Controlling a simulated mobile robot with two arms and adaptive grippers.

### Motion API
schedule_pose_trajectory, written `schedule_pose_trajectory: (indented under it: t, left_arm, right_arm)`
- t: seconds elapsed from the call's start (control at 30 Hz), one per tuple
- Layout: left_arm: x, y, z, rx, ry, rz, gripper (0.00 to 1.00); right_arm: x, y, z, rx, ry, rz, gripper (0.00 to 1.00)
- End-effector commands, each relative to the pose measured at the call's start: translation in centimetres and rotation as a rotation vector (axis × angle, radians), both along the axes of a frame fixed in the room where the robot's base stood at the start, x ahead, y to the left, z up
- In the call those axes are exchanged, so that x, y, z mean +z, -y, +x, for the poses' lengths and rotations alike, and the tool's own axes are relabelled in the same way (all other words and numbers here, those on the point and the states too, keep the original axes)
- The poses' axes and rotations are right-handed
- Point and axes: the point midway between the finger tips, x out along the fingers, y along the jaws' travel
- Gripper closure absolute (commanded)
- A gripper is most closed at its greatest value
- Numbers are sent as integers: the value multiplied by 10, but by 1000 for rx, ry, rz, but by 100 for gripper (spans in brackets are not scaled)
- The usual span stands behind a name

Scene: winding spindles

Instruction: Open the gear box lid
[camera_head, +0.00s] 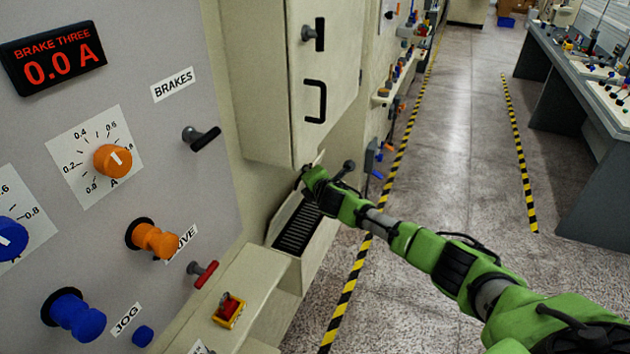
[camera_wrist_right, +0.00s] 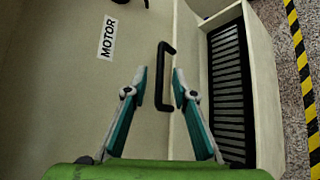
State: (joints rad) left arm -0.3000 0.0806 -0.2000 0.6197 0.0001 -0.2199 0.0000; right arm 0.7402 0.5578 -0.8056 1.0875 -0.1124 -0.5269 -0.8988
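My right gripper (camera_wrist_right: 160,80) is open in the right wrist view, its two teal fingers apart. A black bar handle (camera_wrist_right: 161,58) on a beige panel (camera_wrist_right: 75,100) shows between the fingertips; I cannot tell whether they touch it. In the head view my right arm reaches in from the right, and its gripper (camera_head: 308,179) is by the low part of the machine, its fingers mostly hidden. No label names the gear box lid. A beige cabinet door (camera_head: 340,60) with a black handle (camera_head: 315,101) is shut above the gripper. My left gripper is not in view.
A black vent grille (camera_head: 297,228) lies beside the gripper and shows in the wrist view (camera_wrist_right: 230,90), near a "MOTOR" label (camera_wrist_right: 107,38). A control panel (camera_head: 130,60) with knobs stands at left. The aisle floor (camera_head: 460,120) is clear; a grey bench (camera_head: 590,150) stands right.

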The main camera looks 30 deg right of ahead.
Motion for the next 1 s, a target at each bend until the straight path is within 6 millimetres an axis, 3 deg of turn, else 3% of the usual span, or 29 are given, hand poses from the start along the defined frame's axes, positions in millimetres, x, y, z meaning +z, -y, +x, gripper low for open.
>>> schedule_pose_trajectory:
  t: [0.53,1.0]
  left_arm:
    - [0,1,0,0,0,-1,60]
    - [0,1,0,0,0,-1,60]
  right_arm:
    - [28,-10,-61,0,3,0,75]
    - [33,-12,-72,-1,3,-1,75]
